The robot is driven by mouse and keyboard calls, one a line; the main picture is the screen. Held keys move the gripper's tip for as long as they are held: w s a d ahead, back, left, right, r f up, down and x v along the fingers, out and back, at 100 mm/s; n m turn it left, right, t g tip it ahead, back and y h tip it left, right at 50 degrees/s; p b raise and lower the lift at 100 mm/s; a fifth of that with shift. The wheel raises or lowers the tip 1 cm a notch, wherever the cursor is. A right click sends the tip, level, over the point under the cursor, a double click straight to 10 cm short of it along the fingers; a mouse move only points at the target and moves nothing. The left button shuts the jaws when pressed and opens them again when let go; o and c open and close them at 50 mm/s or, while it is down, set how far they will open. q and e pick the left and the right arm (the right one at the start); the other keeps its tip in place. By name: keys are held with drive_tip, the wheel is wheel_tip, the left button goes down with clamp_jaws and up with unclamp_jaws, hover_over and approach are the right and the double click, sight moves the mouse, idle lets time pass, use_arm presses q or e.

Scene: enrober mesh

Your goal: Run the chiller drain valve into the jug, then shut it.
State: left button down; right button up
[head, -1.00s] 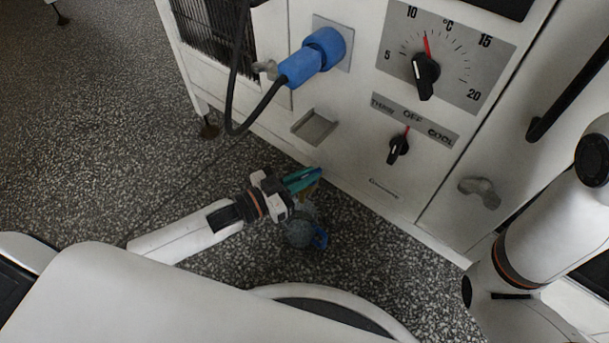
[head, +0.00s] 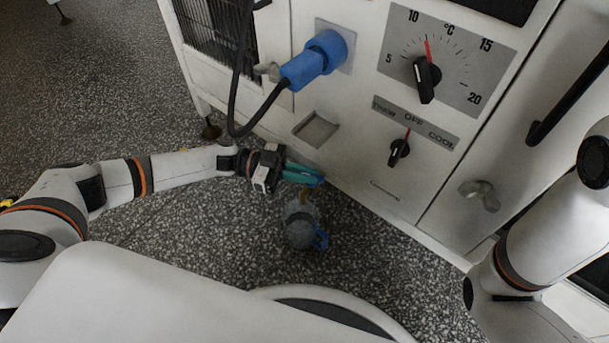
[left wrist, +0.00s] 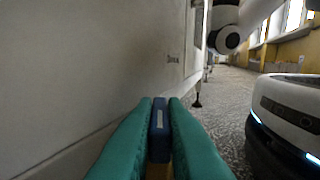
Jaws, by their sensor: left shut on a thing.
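My left gripper (head: 308,176), with teal fingers, is low at the front of the white chiller. It is shut on the blue lever (left wrist: 159,130) of the drain valve, which shows between the fingers in the left wrist view. A bit of the valve's brass body (head: 305,193) shows below the fingers; the rest is hidden. The greyish see-through jug (head: 301,226), with a blue handle (head: 321,239), stands on the floor just under the valve. I cannot tell whether water is running or how full the jug is. My right gripper is out of view.
The chiller front (head: 345,160) carries a blue plug (head: 315,60) with a hanging black cable (head: 245,125), a temperature dial (head: 426,78) and a mode knob (head: 399,152). A grey latch (head: 480,195) and black door handle (head: 570,92) are at right. The speckled floor (head: 170,225) is free at left.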

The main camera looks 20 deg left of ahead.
use_arm(q)
drive_tip(key=shift+w+m+g+b, duration=0.15)
drive_tip(key=shift+m+g+b, duration=0.35)
drive_tip(key=shift+m+g, duration=0.9)
drive_tip(key=shift+g, duration=0.4)
drive_tip(key=c, duration=1.5)
unclamp_jaws()
drive_tip(key=shift+a, duration=0.1)
drive_tip(key=shift+w+a+p, duration=0.2)
drive_tip(key=shift+a+p, duration=0.15)
drive_tip(key=shift+a, duration=1.6)
drive_tip(key=shift+w+a+p, duration=0.25)
drive_tip(key=shift+a+p, duration=0.05)
drive_tip(key=shift+a, duration=1.65)
drive_tip(key=shift+w+a+p, duration=0.2)
drive_tip(key=shift+a+p, duration=0.15)
drive_tip(key=shift+a, duration=1.6)
